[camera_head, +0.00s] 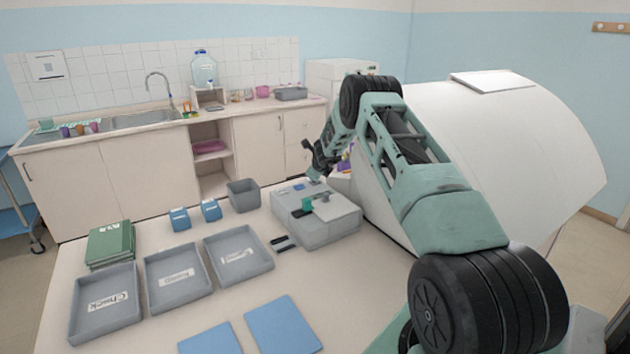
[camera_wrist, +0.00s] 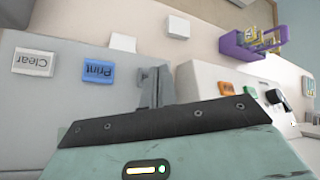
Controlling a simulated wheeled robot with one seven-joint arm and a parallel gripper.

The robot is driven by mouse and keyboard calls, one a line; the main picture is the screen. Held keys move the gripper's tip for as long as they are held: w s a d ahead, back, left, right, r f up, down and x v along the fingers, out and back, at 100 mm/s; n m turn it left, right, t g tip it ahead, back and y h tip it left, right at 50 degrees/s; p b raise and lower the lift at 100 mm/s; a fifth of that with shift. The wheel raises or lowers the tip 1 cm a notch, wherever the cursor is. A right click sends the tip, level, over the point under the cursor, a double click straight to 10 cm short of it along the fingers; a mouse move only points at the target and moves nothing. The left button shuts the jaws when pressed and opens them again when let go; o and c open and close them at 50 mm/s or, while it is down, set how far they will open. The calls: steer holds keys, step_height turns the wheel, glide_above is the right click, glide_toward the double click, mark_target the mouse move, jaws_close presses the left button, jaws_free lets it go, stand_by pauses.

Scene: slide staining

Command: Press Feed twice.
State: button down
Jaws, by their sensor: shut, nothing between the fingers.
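A grey machine (camera_head: 335,228) with a green part on top stands on the table in the head view. In the wrist view, its top (camera_wrist: 75,95) carries a white button labelled Clear (camera_wrist: 34,62) and a blue button labelled Print (camera_wrist: 98,71). My gripper (camera_head: 314,180) is over the back edge of this machine. In the wrist view, my gripper (camera_wrist: 157,74) is shut and empty, to the right of Print. I can read no Feed label; the fingers cover the surface behind them, and I cannot tell whether they touch it.
A white device (camera_wrist: 205,75) with an orange button (camera_wrist: 228,88) stands to the right in the wrist view. A purple holder (camera_wrist: 240,50) and a small white block (camera_wrist: 178,27) lie beyond. Grey trays (camera_head: 105,325) and blue sheets (camera_head: 283,325) lie nearer on the table.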

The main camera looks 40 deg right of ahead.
steer(key=shift+r, duration=0.1)
step_height(320, 180, up, 5)
steer(key=p, duration=0.5)
stand_by(0.3)
stand_by(0.7)
